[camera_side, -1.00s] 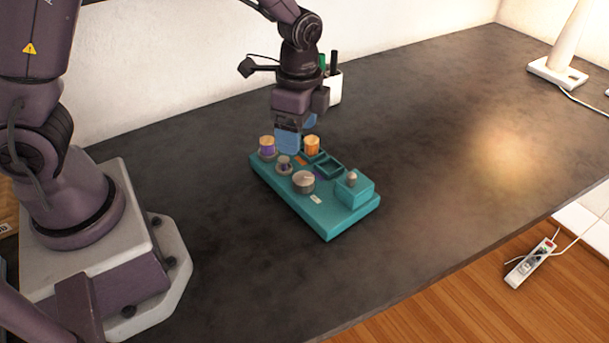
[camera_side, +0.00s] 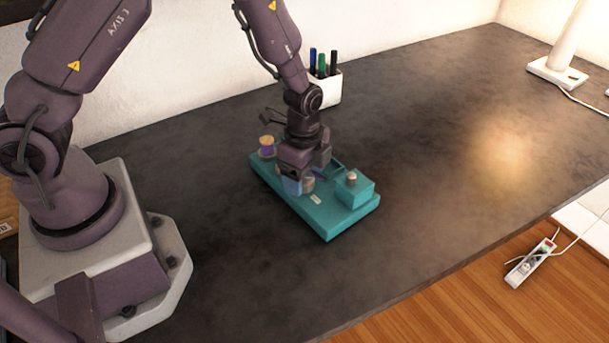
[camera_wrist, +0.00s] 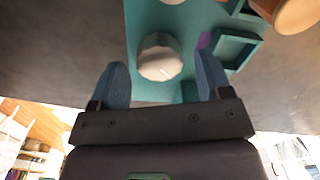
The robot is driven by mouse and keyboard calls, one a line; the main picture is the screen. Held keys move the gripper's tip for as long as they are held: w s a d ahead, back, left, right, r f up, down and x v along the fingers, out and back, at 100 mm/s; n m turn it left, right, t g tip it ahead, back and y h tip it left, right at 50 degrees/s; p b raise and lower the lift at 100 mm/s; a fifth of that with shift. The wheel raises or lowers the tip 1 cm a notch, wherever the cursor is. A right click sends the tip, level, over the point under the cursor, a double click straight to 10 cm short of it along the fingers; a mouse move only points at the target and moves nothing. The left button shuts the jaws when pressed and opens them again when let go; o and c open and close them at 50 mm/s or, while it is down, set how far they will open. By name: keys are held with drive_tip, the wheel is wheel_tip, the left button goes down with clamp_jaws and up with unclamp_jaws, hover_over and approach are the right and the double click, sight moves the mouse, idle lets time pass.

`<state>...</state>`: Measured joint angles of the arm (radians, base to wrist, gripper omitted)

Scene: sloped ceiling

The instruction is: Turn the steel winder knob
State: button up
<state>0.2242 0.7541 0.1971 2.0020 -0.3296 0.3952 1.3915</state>
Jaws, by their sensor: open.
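The steel winder knob (camera_wrist: 160,57) is a pale round cap with a white line on its rim. It stands on a teal base (camera_side: 332,228). My gripper (camera_wrist: 162,68) is open, with one blue finger on each side of the knob in the wrist view and gaps between. In the side view my gripper (camera_side: 300,186) is low over the middle of the base. The knob (camera_side: 308,185) shows only partly there, behind a blue finger. Whether the fingers are level with the knob is hard to tell.
The base also carries a purple-wound spool (camera_side: 267,147) at its left end and a raised block (camera_side: 356,192) with a small metal peg at its right. A pen cup (camera_side: 326,88) stands behind.

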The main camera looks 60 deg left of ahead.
drive_tip(key=shift+f, duration=0.55)
drive_tip(key=c, duration=0.9)
drive_tip(key=shift+n, duration=0.3)
